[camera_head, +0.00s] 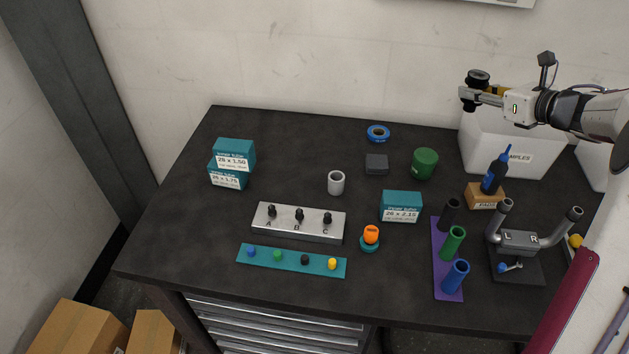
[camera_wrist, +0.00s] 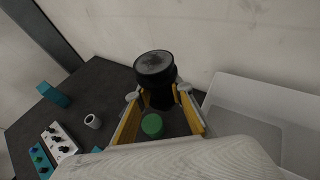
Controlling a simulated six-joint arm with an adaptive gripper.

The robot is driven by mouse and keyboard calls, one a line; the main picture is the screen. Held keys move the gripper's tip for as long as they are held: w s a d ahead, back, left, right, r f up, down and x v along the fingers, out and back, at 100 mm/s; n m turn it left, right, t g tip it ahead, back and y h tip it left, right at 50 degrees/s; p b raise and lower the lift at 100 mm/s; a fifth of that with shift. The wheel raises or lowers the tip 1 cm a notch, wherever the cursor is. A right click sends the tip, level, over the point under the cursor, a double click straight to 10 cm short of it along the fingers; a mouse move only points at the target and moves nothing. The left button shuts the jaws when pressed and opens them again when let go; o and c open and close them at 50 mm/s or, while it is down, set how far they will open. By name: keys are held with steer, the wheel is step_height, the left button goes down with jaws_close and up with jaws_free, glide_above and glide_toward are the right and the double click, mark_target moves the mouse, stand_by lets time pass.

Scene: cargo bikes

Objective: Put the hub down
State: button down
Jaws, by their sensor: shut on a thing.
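My gripper (camera_head: 469,91) is raised above the back right of the table, in front of the wall and beside the top of the white bin. It is shut on the hub (camera_wrist: 155,69), a dark, round, cylinder-like part with a flat end. The hub (camera_head: 478,78) also shows in the head view as a black piece at the fingertips. In the wrist view it sits between the yellow-sided fingers (camera_wrist: 160,94), clear of the table. Part of it is hidden by the fingers.
A white bin (camera_head: 512,150) labelled "...MPLES" stands below my arm. A green cylinder (camera_head: 424,163), a dark block (camera_head: 376,164) and a blue ring (camera_head: 378,126) stand left of it. A grey cup (camera_head: 336,183) is farther left. The table's back left is mostly clear.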

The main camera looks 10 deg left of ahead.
steer(key=s+a+n+g+y, duration=0.2)
steer(key=a+n+g, duration=0.1)
steer(key=a, duration=1.8)
steer(key=s+a+n+g+y, duration=0.2)
steer(key=s+a+n, duration=0.1)
steer(key=a, duration=1.8)
steer(key=s+a+n+g+y, duration=0.1)
steer(key=s+a+n+g, duration=0.1)
steer(key=s+a, duration=0.85)
steer(key=s+a+n+g+y, duration=0.15)
steer(key=s+a, duration=0.55)
steer(key=a, duration=0.7)
step_height(320, 180, down, 11)
steer(key=shift+s+a+g, duration=0.15)
steer(key=shift+a+g, duration=0.2)
steer(key=shift+g, duration=0.1)
steer(key=shift+f+h, duration=0.1)
steer(key=shift+h, duration=0.15)
steer(key=shift+f, duration=3.05)
steer(key=shift+f, duration=0.1)
steer(key=shift+f, duration=1.75)
